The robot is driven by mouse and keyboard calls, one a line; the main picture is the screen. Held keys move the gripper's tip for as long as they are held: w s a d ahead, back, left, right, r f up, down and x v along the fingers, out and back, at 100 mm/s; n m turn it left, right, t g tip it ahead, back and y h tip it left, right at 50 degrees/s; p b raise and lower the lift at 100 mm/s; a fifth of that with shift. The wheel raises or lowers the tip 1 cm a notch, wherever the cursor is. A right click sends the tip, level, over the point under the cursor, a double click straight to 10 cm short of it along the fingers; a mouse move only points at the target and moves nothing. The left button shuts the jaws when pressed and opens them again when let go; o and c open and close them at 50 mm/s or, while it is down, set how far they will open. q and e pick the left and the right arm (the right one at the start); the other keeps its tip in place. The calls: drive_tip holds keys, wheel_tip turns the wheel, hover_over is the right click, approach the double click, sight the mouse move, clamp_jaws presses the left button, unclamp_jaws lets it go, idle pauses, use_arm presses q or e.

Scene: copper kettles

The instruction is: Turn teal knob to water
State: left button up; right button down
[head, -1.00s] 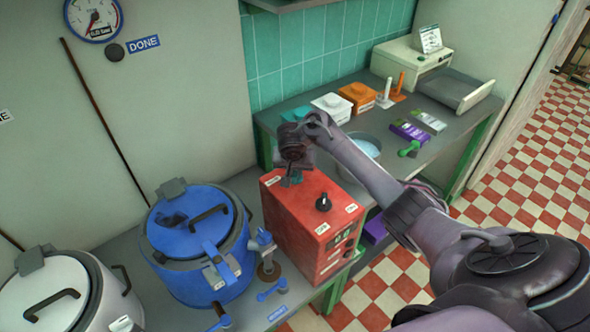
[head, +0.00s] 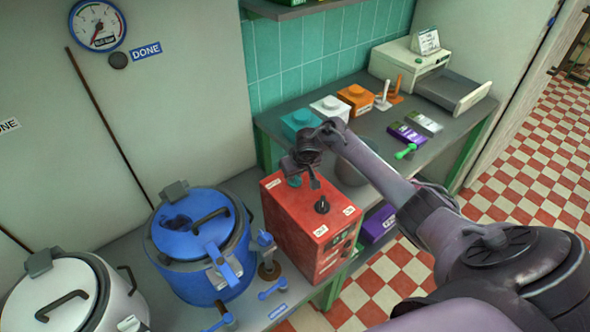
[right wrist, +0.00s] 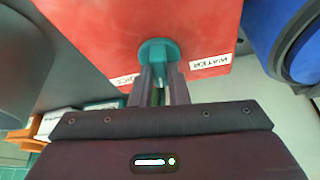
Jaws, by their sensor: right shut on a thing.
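The red box (head: 300,235) stands on the counter in the middle of the head view. The teal knob (head: 294,181) is on its top, at the far end, partly covered by my right gripper (head: 305,182). In the right wrist view, the teal knob (right wrist: 158,50) sits between the two fingers of my right gripper (right wrist: 160,85), which is shut on it. A WATER label (right wrist: 210,63) lies to the right of the knob there, and another label (right wrist: 124,80) is half hidden at the left. The knob's exact pointing direction is hidden. My left gripper is not in view.
A blue kettle (head: 195,245) stands close left of the box, with a white kettle (head: 70,295) further left. Teal, white and orange boxes line the back counter (head: 365,135).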

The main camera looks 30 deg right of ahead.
drive_tip(key=n+y, duration=0.1)
drive_tip(key=n, duration=0.2)
drive_tip(key=shift+d, duration=0.15)
drive_tip(key=n+y+b, duration=0.1)
drive_tip(key=n, duration=0.1)
drive_tip(key=shift+f+n, duration=0.15)
drive_tip(key=shift+n, duration=0.25)
drive_tip(key=n+g+y+b, duration=0.1)
drive_tip(key=n+b, duration=0.1)
drive_tip(key=n, duration=0.1)
drive_tip(key=shift+w+d+b, duration=0.1)
drive_tip(key=shift+d+b, duration=0.05)
drive_tip(key=shift+b, duration=0.2)
drive_tip(key=shift+n+g+y+b, duration=0.4)
drive_tip(key=shift+n+y+b, duration=0.1)
drive_tip(key=shift+n+b, duration=0.9)
drive_tip(key=c, duration=1.4)
unclamp_jaws()
